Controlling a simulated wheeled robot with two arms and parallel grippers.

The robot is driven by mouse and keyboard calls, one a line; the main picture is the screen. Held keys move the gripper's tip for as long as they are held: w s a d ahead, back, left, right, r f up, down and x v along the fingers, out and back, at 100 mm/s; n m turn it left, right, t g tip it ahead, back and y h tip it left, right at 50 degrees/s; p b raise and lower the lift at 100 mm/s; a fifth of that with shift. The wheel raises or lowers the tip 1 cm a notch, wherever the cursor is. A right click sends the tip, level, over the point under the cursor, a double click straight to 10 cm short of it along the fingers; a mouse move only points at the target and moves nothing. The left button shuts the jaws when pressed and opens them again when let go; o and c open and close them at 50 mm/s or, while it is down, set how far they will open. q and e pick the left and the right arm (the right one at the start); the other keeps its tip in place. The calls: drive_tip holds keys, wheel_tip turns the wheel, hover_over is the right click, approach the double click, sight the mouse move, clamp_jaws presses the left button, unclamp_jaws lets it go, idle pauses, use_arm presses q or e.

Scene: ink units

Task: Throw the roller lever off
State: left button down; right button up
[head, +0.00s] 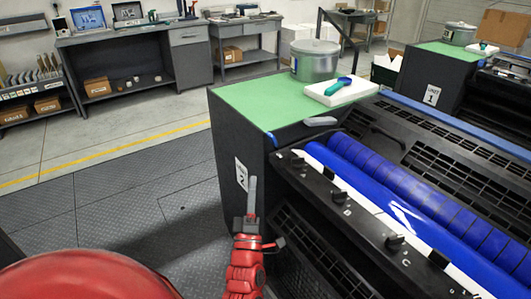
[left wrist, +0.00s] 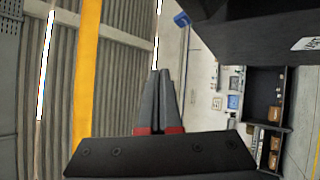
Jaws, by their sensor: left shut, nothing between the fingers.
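The ink unit marked 2 (head: 315,222) stands at the right of the head view, with blue rollers (head: 430,205) and a dark front panel with several black knobs. A grey handle-like piece (head: 320,121) lies at the edge between the green top and the rollers; I cannot tell whether it is the roller lever. My left gripper (head: 252,183) points up in front of the unit's label side, shut and empty, apart from the grey piece. Its closed fingers also show in the left wrist view (left wrist: 160,78). My right gripper is out of view.
The green top (head: 245,106) holds a metal pot (head: 315,62) and a white block with a blue-green tool (head: 338,87). Another unit marked 1 (head: 425,88) stands behind at the right. Workbenches (head: 130,55) line the back. The floor at left is clear.

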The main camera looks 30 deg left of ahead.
use_arm(q)
drive_tip(key=a+n+h, duration=0.1)
drive_tip(key=w+a+f+n+g+h, duration=0.1)
drive_tip(key=w+f+n+g+h, duration=0.1)
drive_tip(key=n, duration=0.1)
drive_tip(key=shift+a+b, duration=0.4)
drive_tip(key=shift+r, duration=0.1)
drive_tip(key=shift+w+d+r+p+x, duration=0.15)
drive_tip(key=shift+d+p+x, duration=0.35)
drive_tip(key=shift+x, duration=1.65)
drive_tip(key=shift+w+d+r+p+x, duration=0.15)
drive_tip(key=shift+d+p+x, duration=0.35)
drive_tip(key=shift+x, duration=1.6)
drive_tip(key=shift+w+d+r+p+x, duration=0.15)
drive_tip(key=shift+d+p+x, duration=0.35)
drive_tip(key=shift+x, duration=1.65)
drive_tip(key=shift+a, duration=0.25)
